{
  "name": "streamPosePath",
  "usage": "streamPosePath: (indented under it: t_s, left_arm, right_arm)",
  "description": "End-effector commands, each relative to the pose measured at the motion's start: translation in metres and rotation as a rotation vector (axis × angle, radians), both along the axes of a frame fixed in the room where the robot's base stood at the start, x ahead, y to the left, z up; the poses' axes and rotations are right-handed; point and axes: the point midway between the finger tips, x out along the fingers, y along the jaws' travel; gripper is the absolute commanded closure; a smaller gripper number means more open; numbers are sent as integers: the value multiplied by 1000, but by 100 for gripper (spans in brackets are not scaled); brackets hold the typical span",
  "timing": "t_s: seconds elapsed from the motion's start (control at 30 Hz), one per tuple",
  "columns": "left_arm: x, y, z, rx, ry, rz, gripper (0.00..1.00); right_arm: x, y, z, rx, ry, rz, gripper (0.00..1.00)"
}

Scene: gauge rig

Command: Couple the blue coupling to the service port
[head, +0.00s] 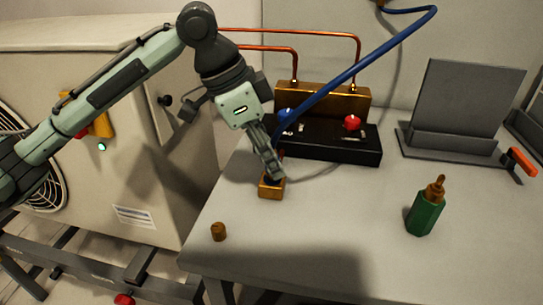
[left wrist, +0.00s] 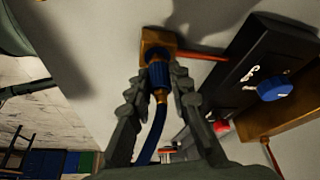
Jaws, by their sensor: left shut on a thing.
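The service port appears as a small brass block (head: 271,189) on the bench near its left side; it also shows in the left wrist view (left wrist: 152,38). My left gripper (head: 277,174) points down just above the block. In the left wrist view its fingers are closed around the blue coupling (left wrist: 159,76), which has a brass collar and a blue hose (left wrist: 151,140) behind it. The coupling's front end meets or overlaps the block; I cannot tell whether it is seated. In the head view the fingers mostly hide the coupling. My right gripper is not in view.
Behind the port is a black valve box (head: 330,146) with blue and red (head: 352,123) knobs and a brass manifold (head: 322,99). A brass cap (head: 218,232) stands at front left, a green bottle (head: 425,214) at right, a dark stand (head: 466,100) behind. The front middle is clear.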

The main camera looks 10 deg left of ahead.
Motion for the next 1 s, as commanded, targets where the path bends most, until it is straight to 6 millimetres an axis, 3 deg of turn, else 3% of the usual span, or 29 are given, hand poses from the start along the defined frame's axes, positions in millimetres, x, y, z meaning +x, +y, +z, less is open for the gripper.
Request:
streamPosePath:
  t_s: [0.83,0.87,0.93,1.0]
  left_arm:
    - [0,0,-3,1,2,-1,100]
    - [0,0,-3,2,3,-1,77]
    - [0,0,-3,1,2,-1,68]
    - [0,0,-3,1,2,0,67]
  right_arm:
    - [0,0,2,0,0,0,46]
    - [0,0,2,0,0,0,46]
    - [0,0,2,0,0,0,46]
    - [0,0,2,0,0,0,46]
